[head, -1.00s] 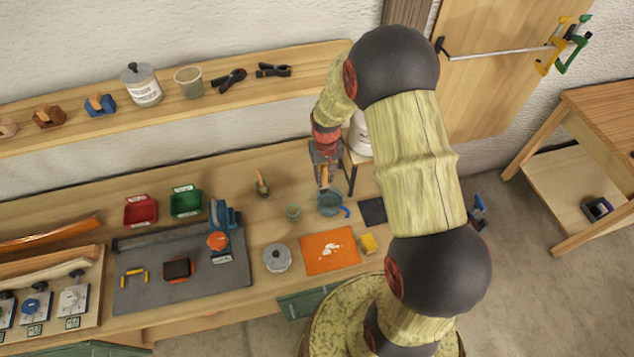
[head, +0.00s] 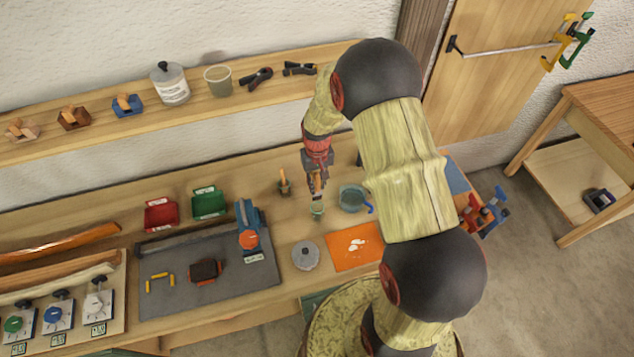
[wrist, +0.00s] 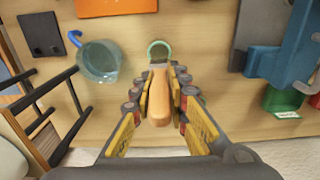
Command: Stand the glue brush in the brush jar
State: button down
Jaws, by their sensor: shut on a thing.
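The glue brush (wrist: 160,102), with a tan-orange wooden handle, is between the fingers of my gripper (head: 317,178), which is shut on it. In the wrist view the brush lies along the middle of my gripper (wrist: 162,85), pointing toward a small green jar. This jar, which I take as the brush jar (head: 317,209), is just below my gripper in the head view. Its round green rim shows in the wrist view (wrist: 158,44). The brush's lower end is hidden or too small, so I cannot tell whether it is inside the jar or above it.
A teal pot with a blue handle (head: 352,198) stands close to the right of the jar. A small item with an orange upright part (head: 284,184) stands to its left. A grey lidded tin (head: 305,255) and an orange mat (head: 354,246) lie in front. Red and green bins are further left.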

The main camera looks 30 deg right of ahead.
aim_at(317, 199)
jog(key=shift+f+b, duration=2.95)
jog(key=shift+f, duration=2.05)
jog(key=c, duration=1.7)
grip_release()
jog(key=shift+o, duration=0.2)
notch_tip(317, 199, up, 12)
